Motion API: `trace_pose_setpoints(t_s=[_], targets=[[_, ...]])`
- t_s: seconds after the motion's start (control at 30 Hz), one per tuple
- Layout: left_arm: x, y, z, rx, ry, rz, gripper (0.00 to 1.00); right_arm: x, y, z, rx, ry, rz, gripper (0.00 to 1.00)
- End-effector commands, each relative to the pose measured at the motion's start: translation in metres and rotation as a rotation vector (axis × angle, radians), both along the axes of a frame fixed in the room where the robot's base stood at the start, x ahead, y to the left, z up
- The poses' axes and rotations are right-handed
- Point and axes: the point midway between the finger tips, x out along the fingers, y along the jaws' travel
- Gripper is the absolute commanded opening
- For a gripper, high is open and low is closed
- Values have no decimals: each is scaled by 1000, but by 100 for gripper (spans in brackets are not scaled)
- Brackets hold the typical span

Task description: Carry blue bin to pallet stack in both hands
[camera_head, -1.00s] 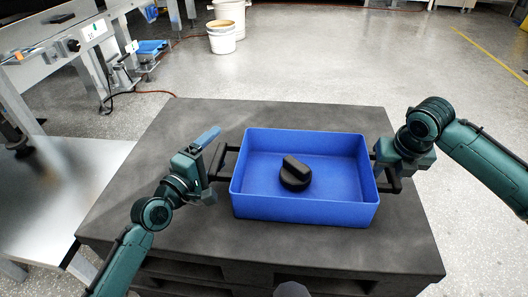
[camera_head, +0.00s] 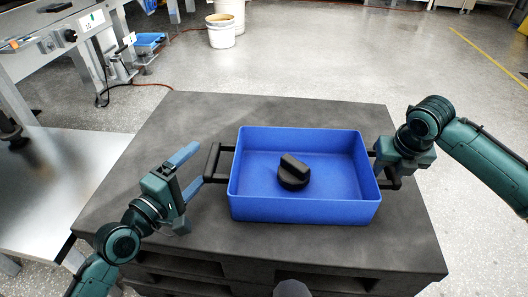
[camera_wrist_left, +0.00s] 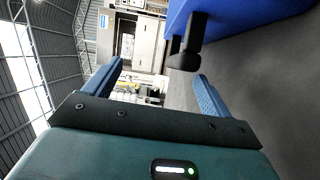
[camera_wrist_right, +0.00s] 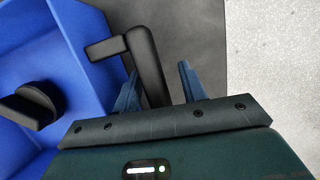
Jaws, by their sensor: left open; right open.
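The blue bin (camera_head: 305,209) sits flat on the dark pallet stack (camera_head: 180,120) with a black knobbed object (camera_head: 293,173) inside it. It has a black handle on each short side. My left gripper (camera_head: 191,172) is open, with its fingers just left of the left handle (camera_head: 212,162). In the left wrist view this handle (camera_wrist_left: 190,42) lies beyond the fingertips, apart from them. My right gripper (camera_head: 384,170) is open at the right handle (camera_head: 393,179). In the right wrist view the right handle (camera_wrist_right: 148,65) passes between its two fingers; contact is unclear.
A metal table (camera_head: 65,180) stands close on the left of the pallet stack. A workbench (camera_head: 70,40) and white buckets (camera_head: 222,32) are behind at the left. The floor behind and to the right is clear.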

Motion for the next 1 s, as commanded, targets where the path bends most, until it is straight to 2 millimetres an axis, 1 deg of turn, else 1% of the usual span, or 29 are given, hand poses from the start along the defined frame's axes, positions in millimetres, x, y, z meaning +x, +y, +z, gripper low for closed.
trace_pose_setpoints(t_s=[0.03, 0.07, 0.47, 0.5, 0.77, 0.87, 1.0], targets=[[0, 0, 1, 0, -1, 0, 83, 0, 0, 1, 0, 0, 0, 42], [0, 0, 1, 0, -1, 0, 83, 0, 0, 1, 0, 0, 0, 44], [0, 0, 2, -1, -2, 1, 83, 0, 0, 1, 0, 0, 0, 77], [0, 0, 2, -1, -2, 1, 83, 0, 0, 1, 1, 0, 0, 78], [1, 0, 2, -1, -2, 1, 83, -1, 1, 4, 2, -1, 2, 78], [1, 0, 2, -1, -2, 1, 83, -3, 1, 13, 3, -2, 2, 78], [1, 0, 2, -1, -2, 1, 83, -10, 1, 39, 2, -4, 3, 78]])
